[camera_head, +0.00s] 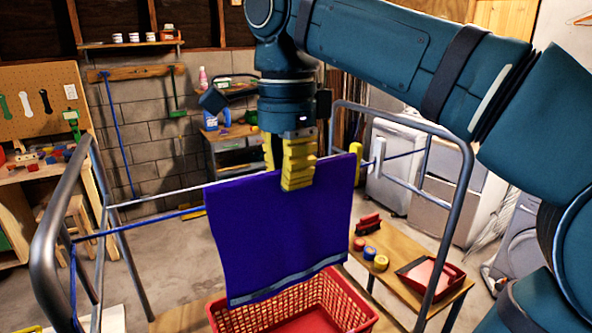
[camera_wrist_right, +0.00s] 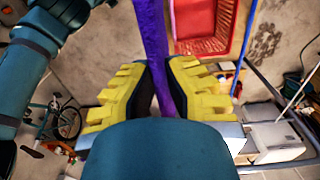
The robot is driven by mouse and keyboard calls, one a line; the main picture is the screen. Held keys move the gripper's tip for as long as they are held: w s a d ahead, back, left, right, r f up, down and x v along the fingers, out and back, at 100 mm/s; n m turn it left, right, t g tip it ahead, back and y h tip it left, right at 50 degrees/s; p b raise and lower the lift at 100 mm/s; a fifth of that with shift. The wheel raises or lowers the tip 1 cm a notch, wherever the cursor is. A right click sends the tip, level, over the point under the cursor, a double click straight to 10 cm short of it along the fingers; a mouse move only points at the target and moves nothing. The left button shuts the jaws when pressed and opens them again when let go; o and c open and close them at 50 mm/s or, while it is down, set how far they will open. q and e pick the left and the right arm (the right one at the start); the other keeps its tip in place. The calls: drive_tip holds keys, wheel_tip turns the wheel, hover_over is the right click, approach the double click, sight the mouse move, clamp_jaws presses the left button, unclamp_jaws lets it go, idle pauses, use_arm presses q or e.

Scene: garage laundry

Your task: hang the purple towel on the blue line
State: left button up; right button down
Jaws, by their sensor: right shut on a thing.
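The purple towel (camera_head: 270,235) hangs from my right gripper (camera_head: 298,185), whose yellow fingers are shut on its top edge. It hangs spread out, with a pale stripe near its lower edge. In the right wrist view the towel (camera_wrist_right: 152,35) shows edge-on between the yellow fingers (camera_wrist_right: 157,95). The blue line (camera_head: 150,221) runs across the metal rack from the left and passes out of sight at the towel's left edge. The towel hides the line's middle, so I cannot tell whether they touch. My left gripper is not in view.
A red basket (camera_head: 212,318) stands below the towel. The rack's tubes (camera_head: 45,240) rise at both sides, and a white line (camera_head: 155,196) also crosses it. A low wooden table (camera_head: 400,290) with a red tray (camera_head: 452,283) is at the right.

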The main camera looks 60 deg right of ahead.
drive_tip(key=shift+w+d+p, duration=0.25)
drive_tip(key=shift+w+d, duration=0.6)
drive_tip(key=shift+w, duration=1)
drive_tip(key=shift+w+d+p, duration=0.25)
drive_tip(key=shift+w+d, duration=0.6)
drive_tip(key=shift+w, duration=1)
drive_tip(key=shift+w+d+p, duration=0.25)
drive_tip(key=shift+w+d, duration=0.6)
drive_tip(key=shift+w, duration=1)
drive_tip(key=shift+s+f+b, duration=0.1)
drive_tip(key=shift+f+b, duration=2.9)
drive_tip(key=shift+f, duration=1.2)
drive_tip(key=c, duration=1.1)
unclamp_jaws()
drive_tip(key=shift+o, duration=0.2)
drive_tip(key=shift+r, duration=3.75)
